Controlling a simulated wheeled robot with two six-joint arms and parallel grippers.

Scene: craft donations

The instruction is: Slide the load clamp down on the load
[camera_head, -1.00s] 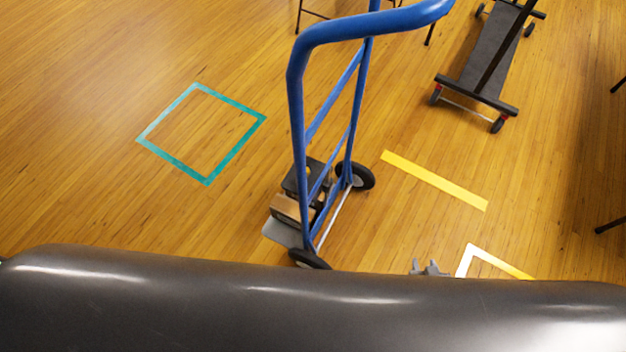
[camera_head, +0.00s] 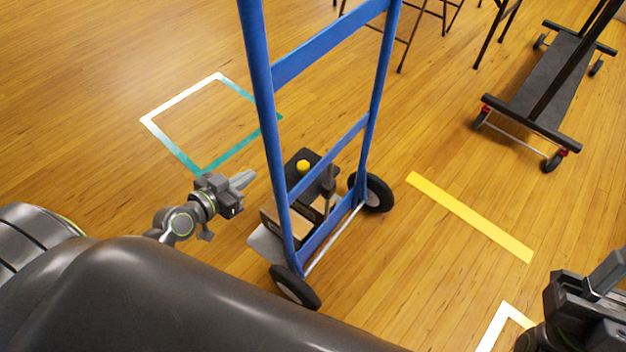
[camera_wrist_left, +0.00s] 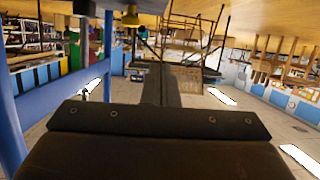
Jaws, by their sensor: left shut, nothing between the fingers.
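A blue hand truck (camera_head: 256,70) stands upright on the floor. A brown box-like load (camera_head: 277,223) sits low at its foot, partly hidden by the frame. Above and behind it is a dark clamp plate (camera_head: 322,163) with a yellow knob (camera_head: 303,167); I cannot tell whether it touches the load. My left gripper (camera_head: 246,180) is shut and empty, left of the truck and apart from the knob. In the left wrist view the yellow knob (camera_wrist_left: 131,17) shows beyond the shut fingers, near the top. My right gripper (camera_head: 606,275) is at the right edge, away from the truck.
A dark flat cart (camera_head: 550,90) stands at the upper right, with stool legs (camera_head: 408,50) at the top. A teal-and-white square (camera_head: 180,101) and a yellow strip (camera_head: 470,216) mark the floor.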

